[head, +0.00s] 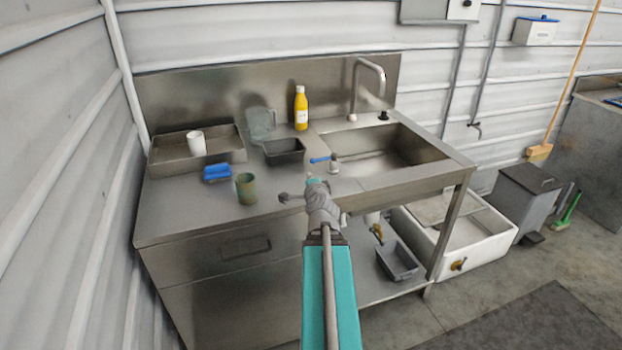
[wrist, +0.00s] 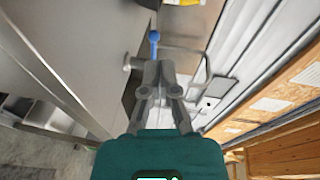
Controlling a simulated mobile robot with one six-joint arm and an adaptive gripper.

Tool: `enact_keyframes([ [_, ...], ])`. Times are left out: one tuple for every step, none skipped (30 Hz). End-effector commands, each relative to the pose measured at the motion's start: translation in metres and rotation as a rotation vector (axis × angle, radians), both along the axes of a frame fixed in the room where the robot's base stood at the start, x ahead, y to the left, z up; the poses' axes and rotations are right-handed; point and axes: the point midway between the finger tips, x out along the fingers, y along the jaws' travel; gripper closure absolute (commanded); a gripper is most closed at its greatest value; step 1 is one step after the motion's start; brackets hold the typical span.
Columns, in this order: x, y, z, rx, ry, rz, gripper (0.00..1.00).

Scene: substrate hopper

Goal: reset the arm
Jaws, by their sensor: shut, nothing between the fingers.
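My gripper (head: 314,184) shows in the head view at the end of my teal arm, in front of the steel counter near the sink's left side. In the wrist view my gripper (wrist: 160,66) has its grey fingers together, with nothing visible between them. A fitting with a blue handle (head: 320,159) is just beyond the gripper in the head view. A blue handle (wrist: 154,37) also shows past the fingertips in the wrist view. The gap between fingers and fitting is hard to judge.
The steel counter (head: 185,210) holds a tray (head: 228,151) with a white cup (head: 196,143), a blue sponge (head: 217,173), a green cup (head: 246,189), a black container (head: 284,152) and a yellow bottle (head: 301,108). The faucet (head: 368,72) rises behind the sink.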

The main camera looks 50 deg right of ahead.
Motion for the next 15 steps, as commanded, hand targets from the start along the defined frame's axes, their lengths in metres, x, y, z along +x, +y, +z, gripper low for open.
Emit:
enact_keyframes([
  [-0.0007, -0.0006, -0.0001, 0.000, 0.000, -0.001, 1.00],
  [-0.0010, -0.0009, 0.0000, 0.000, 0.000, -0.002, 1.00],
  [-0.0011, -0.0009, 0.0000, 0.000, 0.000, -0.002, 1.00],
  [-0.0015, -0.0012, 0.0000, -0.001, 0.000, -0.003, 1.00],
  [-0.0016, -0.0015, -0.0001, -0.001, 0.000, -0.003, 1.00],
  [-0.0018, -0.0018, 0.0000, 0.000, -0.001, -0.003, 1.00],
  [-0.0019, -0.0018, 0.0000, 0.000, -0.001, -0.003, 1.00],
  [-0.0019, -0.0018, 0.0000, 0.000, -0.001, -0.004, 1.00],
  [-0.0020, -0.0019, 0.0000, 0.001, 0.000, -0.004, 1.00],
  [-0.0020, -0.0019, 0.0000, 0.001, 0.000, -0.004, 1.00],
  [-0.0020, -0.0020, 0.0000, 0.001, 0.000, -0.004, 1.00],
  [-0.0020, -0.0020, 0.0000, 0.001, 0.000, -0.004, 1.00],
  [-0.0020, -0.0020, 0.0000, 0.001, 0.000, -0.004, 1.00],
  [-0.0012, -0.0012, 0.0001, 0.000, 0.001, -0.001, 1.00],
  [0.0004, 0.0005, 0.0000, -0.001, 0.006, 0.004, 1.00],
])
